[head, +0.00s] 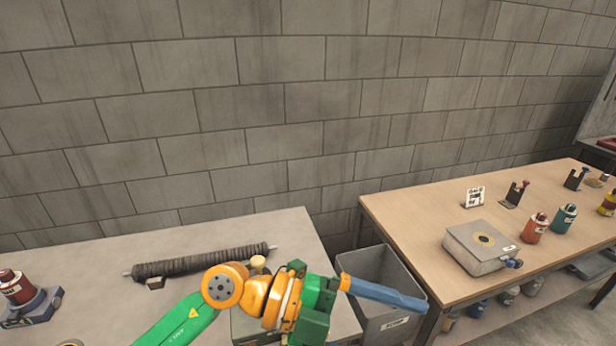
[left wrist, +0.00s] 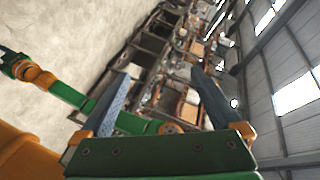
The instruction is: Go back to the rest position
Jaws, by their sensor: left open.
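My left gripper (head: 385,292) reaches out to the right in the head view, in front of the grey table's right edge and over the grey bin. Its blue fingers overlap there. In the left wrist view its two fingers (left wrist: 160,90) stand wide apart, with nothing between them. The dark mesh tube (head: 205,262) lies on its rod on the grey table (head: 120,262), behind my left arm and apart from it. My right gripper is not in the head view.
The grey bin (head: 372,265) stands between the tables. The wooden table (head: 420,215) at right carries a grey box (head: 480,250), a red bottle (head: 535,228) and a teal bottle (head: 564,218). A red bottle in a blue holder (head: 30,305) stands at far left. A block wall closes the back.

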